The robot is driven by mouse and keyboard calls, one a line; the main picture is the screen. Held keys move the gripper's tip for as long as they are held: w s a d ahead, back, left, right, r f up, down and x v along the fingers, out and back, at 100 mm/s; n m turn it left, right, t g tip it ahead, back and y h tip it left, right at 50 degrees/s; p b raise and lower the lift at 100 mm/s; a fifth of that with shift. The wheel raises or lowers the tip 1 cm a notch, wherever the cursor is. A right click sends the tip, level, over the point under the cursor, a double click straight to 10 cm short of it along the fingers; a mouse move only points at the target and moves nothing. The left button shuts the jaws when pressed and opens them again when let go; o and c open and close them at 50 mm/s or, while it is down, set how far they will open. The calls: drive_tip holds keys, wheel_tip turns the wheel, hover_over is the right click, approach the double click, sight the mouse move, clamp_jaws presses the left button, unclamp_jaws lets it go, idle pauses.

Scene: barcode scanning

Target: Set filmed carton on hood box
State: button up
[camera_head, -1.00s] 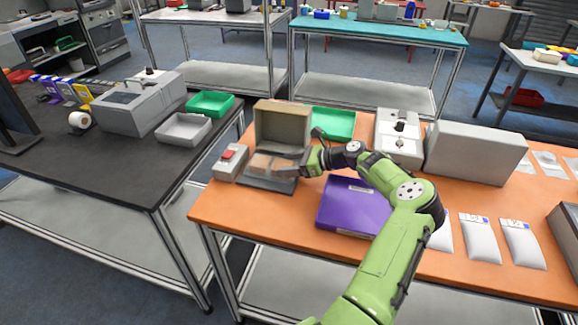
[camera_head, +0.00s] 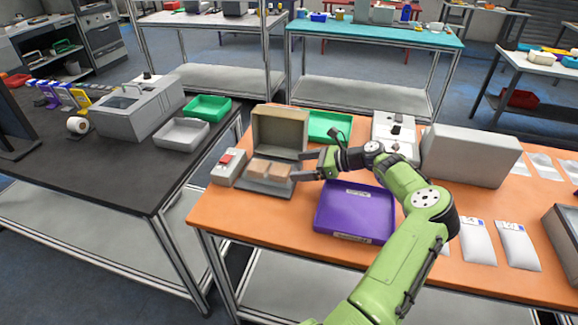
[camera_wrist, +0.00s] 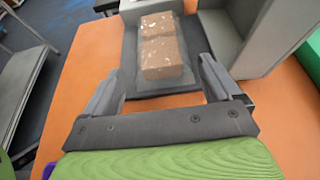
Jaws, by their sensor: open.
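The filmed carton (camera_head: 270,170), brown with a shiny wrap, lies on the dark grey base plate of the hood box (camera_head: 280,130). A seam or gap crosses it, so I cannot tell whether it is one piece or two. The box's beige hood stands raised behind it. In the wrist view the carton (camera_wrist: 162,58) lies flat on the plate (camera_wrist: 190,97), ahead of my gripper (camera_wrist: 160,80). My gripper (camera_head: 308,164) is open at the carton's right side in the head view. Its fingers are spread wider than the carton, with nothing held between them.
A grey unit with a red switch (camera_head: 229,167) stands left of the plate. A purple tray (camera_head: 355,212) lies in front of my arm, and a green tray (camera_head: 332,127) behind. A big grey box (camera_head: 470,155) and white pouches (camera_head: 478,243) are to the right. The front left tabletop is clear.

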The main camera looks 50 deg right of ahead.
drive_tip(key=v, duration=0.6)
drive_tip(key=w+a+r+n+g, duration=0.1)
drive_tip(key=w+a+n+g, duration=0.25)
drive_tip(key=a, duration=0.35)
drive_tip(key=w+a+r+n+g, duration=0.1)
drive_tip(key=w+a+n+g, duration=0.2)
drive_tip(key=a+n, duration=0.3)
drive_tip(key=s+a+r+n+g+h, duration=0.2)
drive_tip(key=a+r+n, duration=0.15)
drive_tip(key=a, duration=0.55)
drive_tip(key=s+a+r+n+g+h, duration=0.15)
drive_tip(key=a+n, duration=0.35)
drive_tip(key=a, duration=0.5)
drive_tip(key=s+a+r+n+t+h, duration=0.1)
drive_tip(key=s+a+r+n, duration=0.2)
drive_tip(key=s+n, duration=0.3)
drive_tip(key=s+a+r+n+t+h, duration=0.1)
drive_tip(key=s+a+n, duration=0.5)
drive_tip(key=s, duration=0.6)
drive_tip(key=shift+r+n+t+h+p, duration=0.35)
drive_tip(key=shift+r+t, duration=0.35)
drive_tip(key=shift+r, duration=0.25)
